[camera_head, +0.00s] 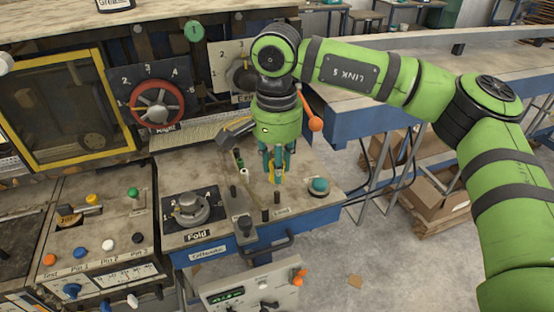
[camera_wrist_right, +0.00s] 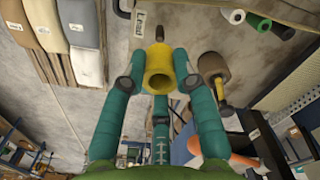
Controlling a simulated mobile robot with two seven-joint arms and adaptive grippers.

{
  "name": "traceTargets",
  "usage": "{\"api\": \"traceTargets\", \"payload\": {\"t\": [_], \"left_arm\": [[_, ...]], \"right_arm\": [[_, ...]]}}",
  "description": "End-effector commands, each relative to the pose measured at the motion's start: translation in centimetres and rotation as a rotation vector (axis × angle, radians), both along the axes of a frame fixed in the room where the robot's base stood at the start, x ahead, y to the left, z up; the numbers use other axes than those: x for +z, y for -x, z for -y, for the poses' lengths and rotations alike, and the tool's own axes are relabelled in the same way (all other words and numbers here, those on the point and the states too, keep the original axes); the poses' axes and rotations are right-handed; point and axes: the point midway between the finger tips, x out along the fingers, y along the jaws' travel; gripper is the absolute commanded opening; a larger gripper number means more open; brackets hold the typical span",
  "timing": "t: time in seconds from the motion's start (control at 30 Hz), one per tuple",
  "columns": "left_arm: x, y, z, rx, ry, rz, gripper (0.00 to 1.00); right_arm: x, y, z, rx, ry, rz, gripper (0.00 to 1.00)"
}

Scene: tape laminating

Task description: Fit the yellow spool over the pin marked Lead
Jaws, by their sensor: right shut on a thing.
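My right gripper (camera_head: 277,166) points down over the worktop with its teal fingers shut around the yellow spool (camera_head: 278,179). The wrist view shows the hollow yellow spool (camera_wrist_right: 159,72) between the fingertips. A dark pin (camera_head: 277,198) stands directly below the spool in the head view. In the wrist view a dark tip (camera_wrist_right: 160,33) shows at the spool's far end. I cannot tell whether the spool is around the pin or just above it. A small white label (camera_head: 282,212) lies in front of that pin; its word is too small to read surely. My left gripper is out of view.
Another dark pin (camera_head: 265,215) stands left of the label. A teal round knob (camera_head: 319,186) sits to the right. Green (camera_head: 240,163) and white (camera_head: 244,173) small cylinders stand to the left. The Fold dial (camera_head: 190,208) is further left. A hammer-like grey lever (camera_head: 237,132) is behind.

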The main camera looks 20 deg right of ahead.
Motion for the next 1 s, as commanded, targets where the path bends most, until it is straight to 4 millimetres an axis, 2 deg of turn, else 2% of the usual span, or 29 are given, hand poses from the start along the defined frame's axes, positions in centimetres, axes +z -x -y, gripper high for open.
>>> {"api": "traceTargets", "payload": {"t": [0.33, 1.0], "left_arm": [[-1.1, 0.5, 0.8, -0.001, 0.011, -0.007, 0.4], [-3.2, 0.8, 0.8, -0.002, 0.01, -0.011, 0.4]], "right_arm": [[-1.9, 0.0, 0.0, 0.0, 0.001, -0.001, 0.11], [-5.4, 0.0, 0.0, -0.002, 0.0, 0.0, 0.11]]}}
